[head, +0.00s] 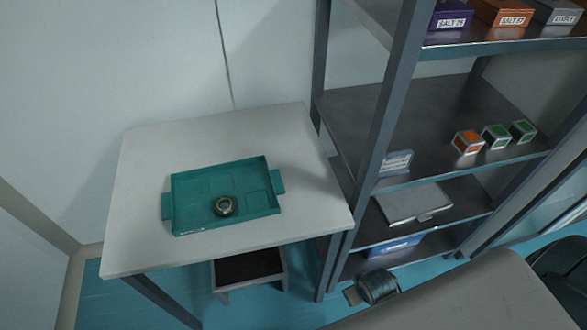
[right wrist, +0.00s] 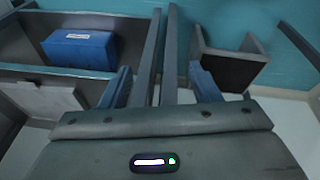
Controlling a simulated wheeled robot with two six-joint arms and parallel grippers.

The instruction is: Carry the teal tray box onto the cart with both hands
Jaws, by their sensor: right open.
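The teal tray box (head: 200,188) lies flat on a white-topped table (head: 130,235), with a tab handle at its left and right ends. My left gripper is not in view. I cannot make out a cart in either view.
A dark metal shelf rack (head: 387,110) stands right of the table, holding labelled boxes and several small cubes. A blue box (right wrist: 80,48) is on its low shelf. A dark-topped stool (head: 250,268) stands under the table. The tabletop around the tray is clear.

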